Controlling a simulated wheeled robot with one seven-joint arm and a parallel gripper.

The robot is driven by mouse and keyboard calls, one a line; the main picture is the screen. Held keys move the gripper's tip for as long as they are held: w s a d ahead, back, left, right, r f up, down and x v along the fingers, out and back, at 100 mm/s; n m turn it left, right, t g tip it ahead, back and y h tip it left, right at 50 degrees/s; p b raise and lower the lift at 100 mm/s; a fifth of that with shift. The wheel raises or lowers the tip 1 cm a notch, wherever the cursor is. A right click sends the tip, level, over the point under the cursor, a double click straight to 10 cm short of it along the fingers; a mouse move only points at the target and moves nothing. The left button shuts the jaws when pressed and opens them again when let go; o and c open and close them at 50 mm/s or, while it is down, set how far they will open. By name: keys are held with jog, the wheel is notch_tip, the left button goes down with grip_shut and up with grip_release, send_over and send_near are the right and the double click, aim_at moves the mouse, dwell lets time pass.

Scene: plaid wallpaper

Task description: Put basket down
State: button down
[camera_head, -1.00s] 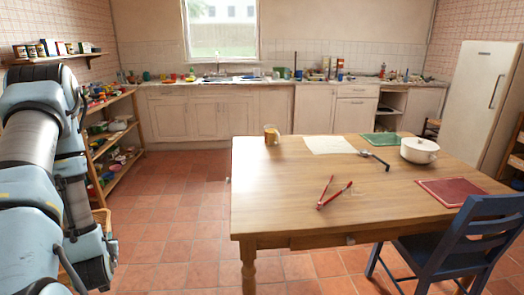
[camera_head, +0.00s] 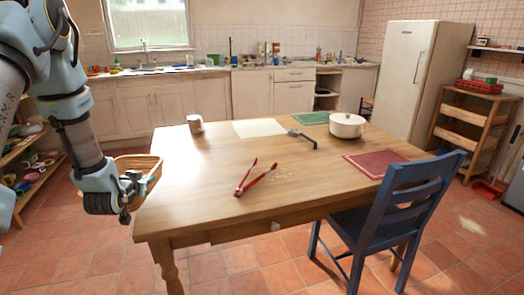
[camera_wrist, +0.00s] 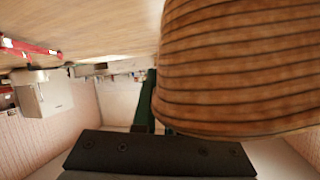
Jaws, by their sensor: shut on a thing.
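The basket (camera_head: 143,165) is brown and ribbed, at the left edge of the wooden table (camera_head: 215,165) in the head view. My gripper (camera_head: 135,184) is shut on it at its near side. In the wrist view the basket's ribbed wall (camera_wrist: 235,70) fills the upper right, close to the camera. The basket's underside is hidden in the head view, so I cannot tell whether it touches the table.
On the table are red-handled tongs (camera_head: 258,178), a can (camera_head: 195,124), a white pot (camera_head: 347,125), a dark-handled utensil (camera_head: 301,138) and a red mat (camera_head: 376,163). A blue chair (camera_head: 385,205) stands at the front right. The table's left front is bare.

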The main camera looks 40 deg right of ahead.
jog(key=s+d+r+m+g+h+b, duration=0.25)
jog(key=s+d, duration=0.25)
jog(key=d, duration=0.7)
notch_tip(320, 180, up, 3)
jog(key=m+g+h+b, duration=0.1)
jog(key=m+g+b, duration=0.1)
jog(key=m, duration=0.1)
send_over(221, 199)
notch_tip(221, 199, down, 10)
jog(key=shift+s+f+p, duration=0.1)
jog(key=shift+p, duration=0.85)
jog(key=c, duration=1)
grip_release()
jog(key=shift+f, duration=0.1)
jog(key=shift+o, duration=0.2)
jog(key=shift+r, duration=0.25)
jog(key=b+v, duration=0.2)
jog(key=v, duration=1)
